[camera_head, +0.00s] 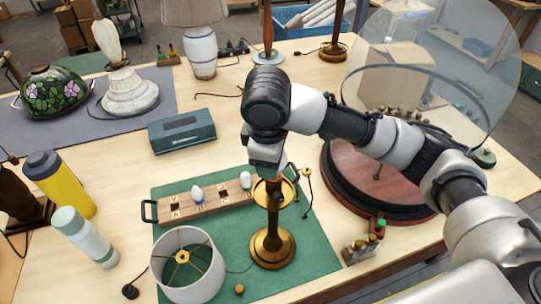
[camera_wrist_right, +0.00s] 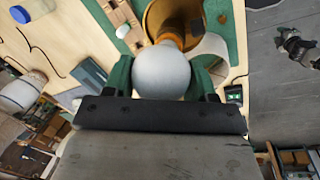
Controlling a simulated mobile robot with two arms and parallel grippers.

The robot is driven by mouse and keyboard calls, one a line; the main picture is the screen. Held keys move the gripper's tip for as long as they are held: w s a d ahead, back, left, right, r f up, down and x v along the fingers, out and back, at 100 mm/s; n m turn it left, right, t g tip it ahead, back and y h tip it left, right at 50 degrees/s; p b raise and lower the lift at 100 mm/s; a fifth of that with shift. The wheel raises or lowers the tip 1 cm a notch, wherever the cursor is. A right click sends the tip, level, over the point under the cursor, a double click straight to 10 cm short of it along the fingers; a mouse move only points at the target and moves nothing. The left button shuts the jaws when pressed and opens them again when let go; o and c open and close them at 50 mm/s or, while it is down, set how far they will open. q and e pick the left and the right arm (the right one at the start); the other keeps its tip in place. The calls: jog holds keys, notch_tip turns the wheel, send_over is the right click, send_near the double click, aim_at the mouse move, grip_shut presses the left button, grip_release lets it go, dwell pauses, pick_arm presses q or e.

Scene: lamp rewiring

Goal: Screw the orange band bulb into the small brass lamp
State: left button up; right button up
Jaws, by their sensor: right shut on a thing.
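The small brass lamp (camera_head: 272,240) stands upright on the green mat (camera_head: 310,252), its ring-shaped top (camera_head: 268,193) bare of a shade. My right gripper (camera_head: 267,168) is right above the lamp top, pointing down. In the right wrist view, its green fingers are shut on a round white bulb (camera_wrist_right: 162,73), with the brass lamp (camera_wrist_right: 172,20) just beyond it. Two white bulbs (camera_head: 197,193) (camera_head: 245,180) stand in the wooden bulb rack (camera_head: 180,206). My left gripper is out of view.
A white drum shade (camera_head: 187,266) stands on the mat, left of the lamp. A round dark-red wooden base (camera_head: 375,185) with a clear disc is at the right. Small bottles (camera_head: 362,247) stand near the front edge. A teal box (camera_head: 182,131) sits behind the rack.

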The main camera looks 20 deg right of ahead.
jog(key=m, duration=0.5)
jog(key=shift+w+d+f+m+g+h, duration=0.1)
jog(key=shift+m+g+h, duration=0.3)
jog(key=o, duration=1)
jog(key=r, duration=0.3)
jog(key=a+r, duration=0.1)
jog(key=r, duration=0.3)
jog(key=s+r+b, duration=0.1)
jog(key=r, duration=0.2)
jog(key=shift+a+r, duration=0.3)
jog(key=shift+r, duration=0.05)
